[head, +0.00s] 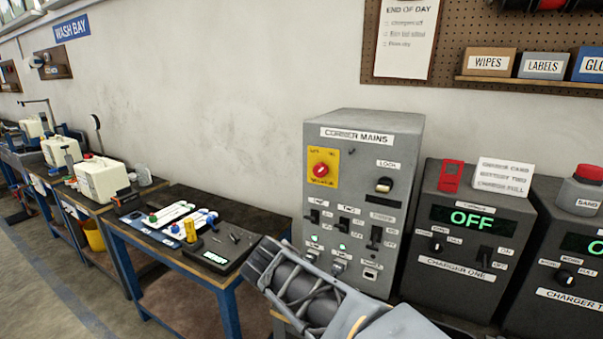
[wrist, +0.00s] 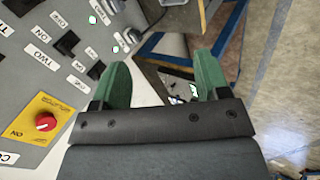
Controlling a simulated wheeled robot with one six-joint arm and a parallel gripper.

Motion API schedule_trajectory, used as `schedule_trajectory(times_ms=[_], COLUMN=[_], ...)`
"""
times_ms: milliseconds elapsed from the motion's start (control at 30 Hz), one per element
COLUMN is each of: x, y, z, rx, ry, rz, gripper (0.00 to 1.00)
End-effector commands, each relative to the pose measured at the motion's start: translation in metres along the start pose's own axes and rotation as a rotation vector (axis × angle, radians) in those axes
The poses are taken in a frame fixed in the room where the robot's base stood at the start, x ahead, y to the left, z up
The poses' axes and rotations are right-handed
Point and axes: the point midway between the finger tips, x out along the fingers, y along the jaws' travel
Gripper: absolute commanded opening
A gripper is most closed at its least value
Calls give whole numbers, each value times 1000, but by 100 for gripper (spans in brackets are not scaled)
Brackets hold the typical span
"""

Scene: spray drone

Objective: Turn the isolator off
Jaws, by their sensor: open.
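The isolator is a red rotary knob (head: 321,170) on a yellow plate (head: 322,182), at the upper left of the grey panel marked "CORNER MAINS" (head: 344,133). In the wrist view the red knob (wrist: 46,121) is at the left on its yellow plate (wrist: 60,111), with "ON" printed beside it. Which way the knob points is too small to tell. My gripper (wrist: 163,82) shows two green fingers spread apart with nothing between them. It is to the right of the knob in the wrist view and apart from it. The head view does not show the fingertips.
The panel also carries a lock switch (head: 384,185), several toggle switches and small green lights. A charger (head: 469,220) reading "OFF" stands to its right. A blue-legged table (head: 228,284) with tools stands to its left. The wall above the table is clear.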

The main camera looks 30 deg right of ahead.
Motion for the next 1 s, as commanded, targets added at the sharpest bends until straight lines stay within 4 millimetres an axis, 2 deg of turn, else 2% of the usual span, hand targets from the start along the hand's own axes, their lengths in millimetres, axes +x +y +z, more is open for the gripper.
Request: schedule_trajectory(times_ms=[33,100,200,300,500,667,767,1000], x=[1,-2,-12,-25,-48,-54,-49,-23], y=[22,52,91,121,156,171,182,220], z=[-10,-25,-49,-72,-106,-118,-121,-126], rx=[-83,-199,-346,-464,-611,-655,-664,-662], ry=[-19,-42,-76,-108,-159,-179,-185,-186], rz=[103,252,453,628,867,947,960,958], gripper=[69,69,69,69,69,69,69,69])
